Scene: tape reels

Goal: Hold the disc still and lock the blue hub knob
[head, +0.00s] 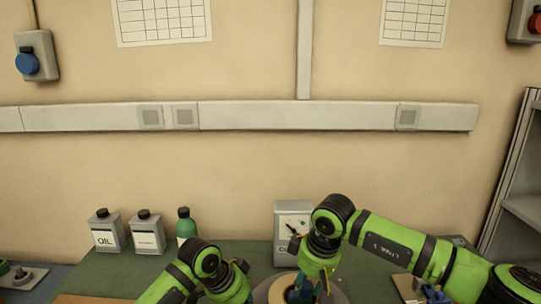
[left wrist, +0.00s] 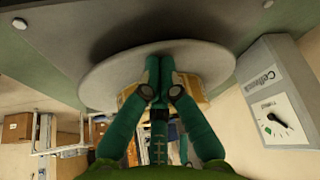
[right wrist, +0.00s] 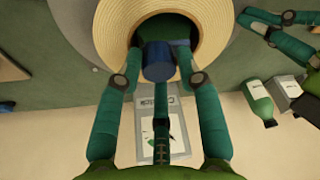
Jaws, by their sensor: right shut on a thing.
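In the right wrist view the blue hub knob (right wrist: 158,62) sits at the middle of the tan, ringed reel (right wrist: 222,35). My right gripper (right wrist: 157,50) is shut on the knob from both sides; its fingertips are partly hidden behind the knob. In the head view my right gripper (head: 306,288) reaches down over the reel. In the left wrist view the grey disc (left wrist: 108,75) lies above the bench top, and my left gripper (left wrist: 160,62) is shut, its fingertips together in front of the disc. Whether they touch it is unclear. My left gripper's fingers (right wrist: 246,18) show beside the reel's rim.
A grey control box (head: 292,216) with a dial stands behind the reel. A tray (head: 408,288) lies on the right. The green bench top (head: 250,252) is clear just behind my left arm.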

